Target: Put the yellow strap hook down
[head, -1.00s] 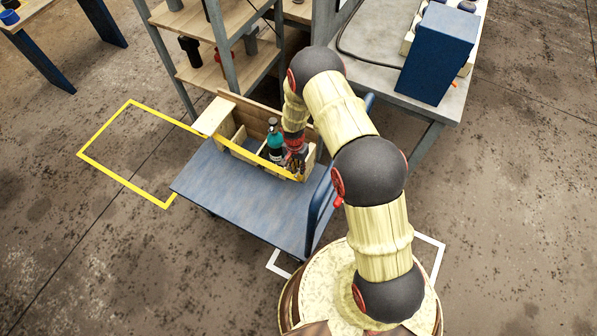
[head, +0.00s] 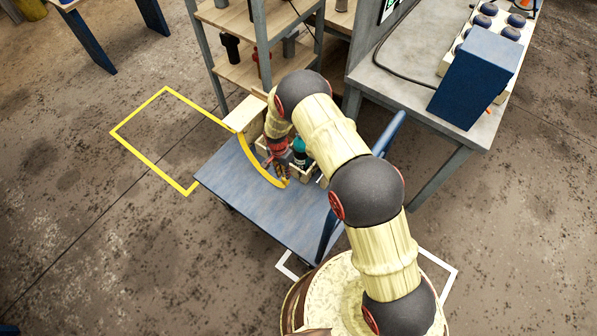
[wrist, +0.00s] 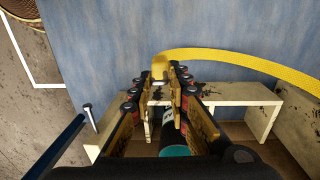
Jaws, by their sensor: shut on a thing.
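The yellow strap (head: 258,170) curves over the blue cart top (head: 225,178) in the head view, and also shows in the wrist view (wrist: 235,58). Its blocky yellow hook end (wrist: 160,68) sits between my fingertips. My gripper (wrist: 161,84) is shut on it and points down, just beyond the wooden crate's edge. In the head view my gripper (head: 281,172) is near the crate's front side, partly hidden by the arm. I cannot tell whether the hook touches the cart top.
The wooden crate (wrist: 235,95) holds a teal-topped bottle (head: 299,153) close beside my gripper. The blue cart handle (head: 328,226) rises at the right. A shelf rack (head: 262,75) stands behind, a grey workbench (head: 400,92) at the back right. The cart's front-left surface is clear.

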